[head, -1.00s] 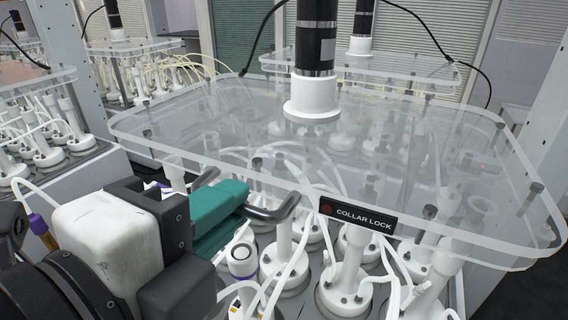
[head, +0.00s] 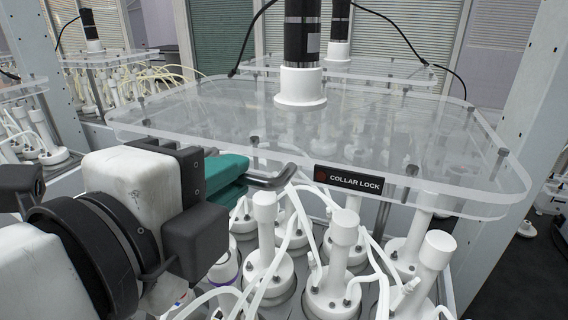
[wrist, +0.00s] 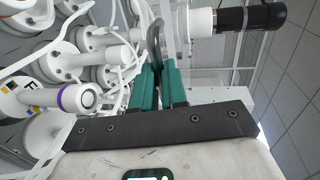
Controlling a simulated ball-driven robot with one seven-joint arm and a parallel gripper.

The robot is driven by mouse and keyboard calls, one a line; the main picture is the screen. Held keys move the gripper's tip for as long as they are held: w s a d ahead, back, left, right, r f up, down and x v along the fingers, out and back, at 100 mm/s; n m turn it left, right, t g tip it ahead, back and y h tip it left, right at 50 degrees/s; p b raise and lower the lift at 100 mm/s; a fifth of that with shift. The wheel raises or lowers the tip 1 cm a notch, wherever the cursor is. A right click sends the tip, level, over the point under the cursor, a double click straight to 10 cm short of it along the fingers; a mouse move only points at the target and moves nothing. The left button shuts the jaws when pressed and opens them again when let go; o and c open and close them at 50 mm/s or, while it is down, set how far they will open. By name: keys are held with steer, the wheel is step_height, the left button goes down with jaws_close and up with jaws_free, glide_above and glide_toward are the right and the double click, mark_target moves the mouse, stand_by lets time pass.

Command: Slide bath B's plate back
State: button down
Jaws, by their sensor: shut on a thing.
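Bath B's plate appears to be the large clear plate (head: 400,130) with rounded corners, lying level above white-capped vessels. A black "COLLAR LOCK" label (head: 348,180) sits on its near edge. A dark bent handle (head: 283,178) sticks out from the near edge, left of the label. My gripper (head: 250,174), with teal fingers, is shut on the handle from the left. In the wrist view the teal fingers (wrist: 158,85) close around the handle (wrist: 155,40). The exact contact is partly hidden by the fingers.
A black and white motor column (head: 301,50) rises above the plate. Several white vessels (head: 343,235) with tubes stand in front of and below the near edge, close to my gripper. Grey posts (head: 522,110) stand at the sides. Similar baths stand behind and left.

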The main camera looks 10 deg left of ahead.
steer(key=c, duration=1.2)
jaws_free()
steer(key=shift+s, duration=0.15)
steer(key=shift+b+v, duration=1.5)
steer(key=shift+v, duration=3.75)
